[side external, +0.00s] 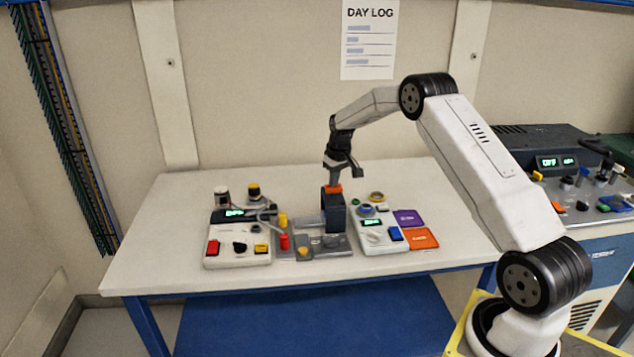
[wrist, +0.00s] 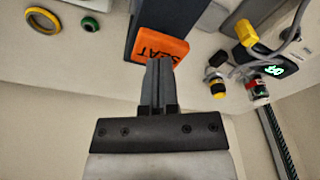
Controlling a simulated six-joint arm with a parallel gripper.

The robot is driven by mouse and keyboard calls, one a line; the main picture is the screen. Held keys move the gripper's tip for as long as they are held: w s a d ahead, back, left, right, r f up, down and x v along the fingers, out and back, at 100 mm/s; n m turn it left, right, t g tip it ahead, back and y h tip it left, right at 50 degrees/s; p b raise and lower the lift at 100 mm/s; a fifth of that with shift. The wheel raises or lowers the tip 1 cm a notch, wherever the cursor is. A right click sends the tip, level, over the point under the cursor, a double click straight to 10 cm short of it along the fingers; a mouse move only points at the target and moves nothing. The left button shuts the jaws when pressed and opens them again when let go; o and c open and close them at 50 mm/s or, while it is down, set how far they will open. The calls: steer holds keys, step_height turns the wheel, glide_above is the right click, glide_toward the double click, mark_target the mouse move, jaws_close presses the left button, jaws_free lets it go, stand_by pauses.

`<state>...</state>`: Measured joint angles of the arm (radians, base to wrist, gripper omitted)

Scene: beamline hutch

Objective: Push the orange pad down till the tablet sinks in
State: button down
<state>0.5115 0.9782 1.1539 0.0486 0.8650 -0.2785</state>
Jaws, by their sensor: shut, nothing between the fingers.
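The orange pad (wrist: 165,44), lettered SEAT, tops a dark upright block (wrist: 178,12). In the side view the pad (side external: 333,188) and the block (side external: 334,212) stand at the middle of the table. My gripper (side external: 333,180) is shut and empty, pointing down right at the pad. In the wrist view its fingertips (wrist: 160,62) overlap the pad's near edge. I cannot tell if they touch it. I cannot make out the tablet; the block may hide it.
A control box (side external: 237,250) with a red button is left of the block, with cables and yellow and red parts between. Another box (side external: 375,236) is on the right, beside purple (side external: 408,217) and orange (side external: 419,238) squares. The table's front left (side external: 150,265) is bare.

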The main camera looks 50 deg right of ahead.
steer(key=shift+f, duration=0.8)
stand_by(0.9)
steer(key=shift+r, duration=3.6)
